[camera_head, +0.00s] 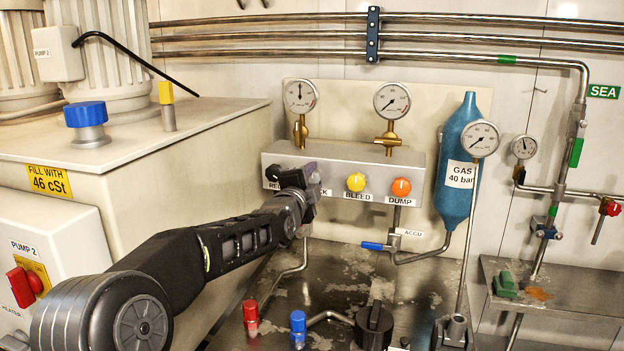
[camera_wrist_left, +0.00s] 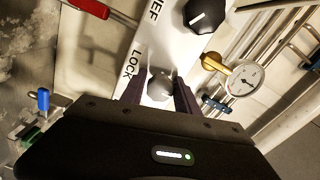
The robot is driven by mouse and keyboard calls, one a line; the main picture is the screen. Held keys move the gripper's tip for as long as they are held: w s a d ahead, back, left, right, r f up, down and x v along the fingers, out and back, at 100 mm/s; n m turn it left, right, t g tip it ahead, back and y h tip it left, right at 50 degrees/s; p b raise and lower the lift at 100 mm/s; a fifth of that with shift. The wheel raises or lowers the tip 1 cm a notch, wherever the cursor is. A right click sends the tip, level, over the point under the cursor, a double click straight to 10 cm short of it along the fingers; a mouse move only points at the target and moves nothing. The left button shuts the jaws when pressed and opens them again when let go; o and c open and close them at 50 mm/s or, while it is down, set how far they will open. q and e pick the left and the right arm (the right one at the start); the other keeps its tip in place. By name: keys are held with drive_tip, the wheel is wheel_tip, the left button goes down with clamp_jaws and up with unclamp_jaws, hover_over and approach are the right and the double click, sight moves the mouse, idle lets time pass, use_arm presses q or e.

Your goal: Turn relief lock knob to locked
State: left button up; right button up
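A light grey valve block (camera_head: 335,157) on the wall carries the RELIEF, LOCK, BLEED and DUMP knobs. The small grey LOCK knob (camera_wrist_left: 160,85) is between the two fingers of my left gripper (camera_wrist_left: 158,92). The fingers stand apart on either side of it, with what looks like a small gap. In the head view my left gripper (camera_head: 312,180) is at the block's front and hides the LOCK knob and part of its label. The black RELIEF knob (camera_wrist_left: 205,15) with a white pointer line is beside it; it also shows in the head view (camera_head: 273,172). My right gripper is not in view.
The yellow BLEED knob (camera_head: 356,182) and orange DUMP knob (camera_head: 401,187) are just right of my gripper. Gauges (camera_head: 392,100) stand above the block. A blue accumulator (camera_head: 457,200) is farther right. A large tank (camera_head: 190,150) flanks my left arm.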

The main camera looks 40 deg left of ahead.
use_arm(q)
drive_tip(key=shift+o, duration=1.4)
drive_tip(key=b+v, duration=0.1)
drive_tip(key=v, duration=0.6)
drive_tip(key=shift+s+d, duration=0.15)
drive_tip(key=shift+s, duration=0.25)
